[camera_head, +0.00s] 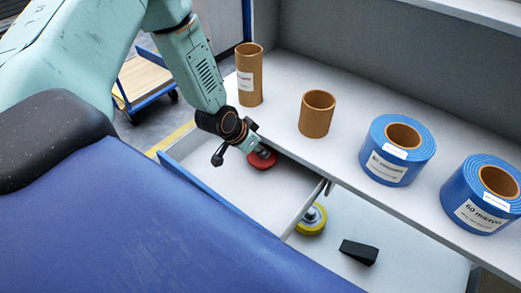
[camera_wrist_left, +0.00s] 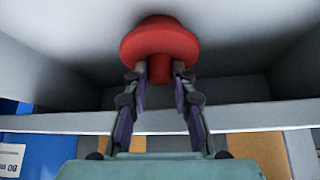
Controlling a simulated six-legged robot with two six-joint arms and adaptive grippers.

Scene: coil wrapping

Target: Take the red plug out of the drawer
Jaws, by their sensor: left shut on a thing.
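The red plug (camera_head: 264,160) is at the back of the open drawer (camera_head: 212,180) in the head view, partly covered by my left gripper (camera_head: 252,148). In the left wrist view the red plug (camera_wrist_left: 160,42) has a wide round head and a narrower stem. My left gripper (camera_wrist_left: 160,88) is shut on that stem, one finger on each side. I cannot tell whether the plug touches the drawer floor. My right gripper is in neither view.
Two brown cardboard tubes (camera_head: 250,75) (camera_head: 317,114) and two blue film rolls (camera_head: 396,150) (camera_head: 482,195) stand on the shelf above the drawer. A yellow-rimmed round part (camera_head: 312,220) and a black wedge (camera_head: 358,251) lie right of the drawer. The drawer's front half is clear.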

